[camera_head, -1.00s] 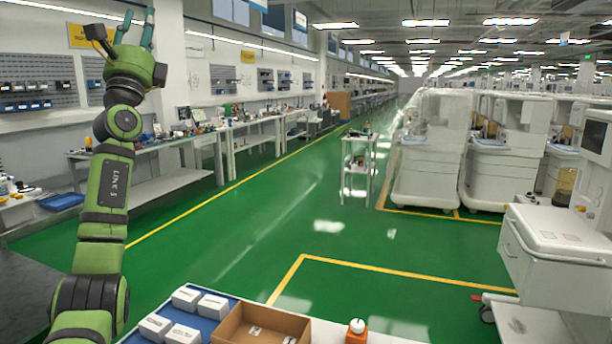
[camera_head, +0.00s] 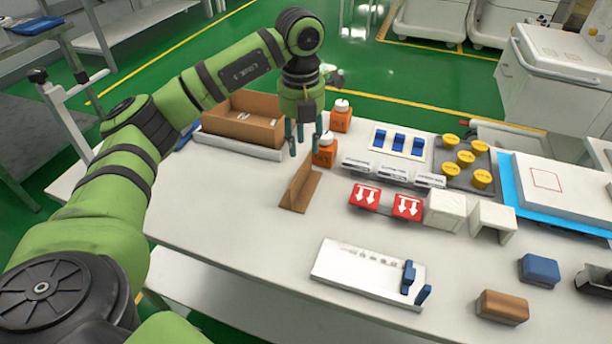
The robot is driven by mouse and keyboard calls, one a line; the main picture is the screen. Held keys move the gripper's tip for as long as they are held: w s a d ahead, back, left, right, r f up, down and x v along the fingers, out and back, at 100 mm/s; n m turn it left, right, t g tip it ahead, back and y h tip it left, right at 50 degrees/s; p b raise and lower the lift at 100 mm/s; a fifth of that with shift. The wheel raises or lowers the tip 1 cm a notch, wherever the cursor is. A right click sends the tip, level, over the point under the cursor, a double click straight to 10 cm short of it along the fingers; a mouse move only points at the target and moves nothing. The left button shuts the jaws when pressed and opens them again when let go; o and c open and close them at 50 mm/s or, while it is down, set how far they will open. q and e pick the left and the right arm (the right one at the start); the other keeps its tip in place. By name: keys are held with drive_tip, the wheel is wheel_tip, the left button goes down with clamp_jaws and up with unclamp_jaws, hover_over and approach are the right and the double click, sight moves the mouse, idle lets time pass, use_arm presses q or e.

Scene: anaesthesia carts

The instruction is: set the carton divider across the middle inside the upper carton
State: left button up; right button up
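The carton divider (camera_head: 301,188) is a brown folded cardboard piece standing on the white table, left of the red boxes. An open brown carton (camera_head: 236,127) sits at the table's back left, with small pale items inside. It is the only carton I can make out. My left gripper (camera_head: 304,145) points down behind the divider, just right of the carton and beside the orange blocks. Its teal fingers are apart, with nothing visible held. It appears not to touch the divider. My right gripper is not in view.
Red arrow-marked boxes (camera_head: 365,196), white boxes (camera_head: 446,210) and a tray of yellow-capped items (camera_head: 455,183) lie rightward. A white rack (camera_head: 360,268) lies in front. The table's left front is clear.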

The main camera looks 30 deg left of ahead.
sight(301, 179)
use_arm(q)
drive_tip(key=f, duration=0.2)
drive_tip(key=f+p, duration=0.1)
drive_tip(key=f, duration=0.1)
drive_tip(key=s+f, duration=0.1)
drive_tip(key=f, duration=0.1)
drive_tip(key=shift+a+f, duration=0.1)
drive_tip(key=shift+f, duration=0.5)
clamp_jaws()
